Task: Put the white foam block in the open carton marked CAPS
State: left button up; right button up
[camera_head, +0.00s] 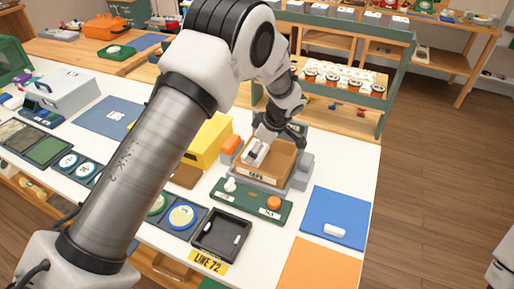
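The open brown carton marked CAPS (285,160) sits in a grey holder (244,177) on the white table. A small white block (335,231), possibly the foam block, lies on the blue mat (340,208) at the right, apart from the gripper. My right gripper is not in view.
A green board (250,201) with a white knob and an orange button lies before the carton. A black tray (221,236) is nearer. A yellow box (210,143) stands left of the carton. An orange mat (318,266) lies at the front right.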

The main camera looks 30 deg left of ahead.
pick_arm(q)
jog(key=shift+f, duration=0.25)
jog(key=o, duration=0.5)
jog(key=shift+o, duration=0.2)
jog(key=shift+r, duration=0.1)
jog(key=shift+r, duration=0.25)
jog(key=shift+r+p, duration=0.65)
jog(key=shift+p, duration=0.25)
jog(key=b+v, duration=0.2)
jog(key=v, duration=0.9)
jog(key=shift+d+r, duration=0.15)
jog(key=shift+r, duration=0.05)
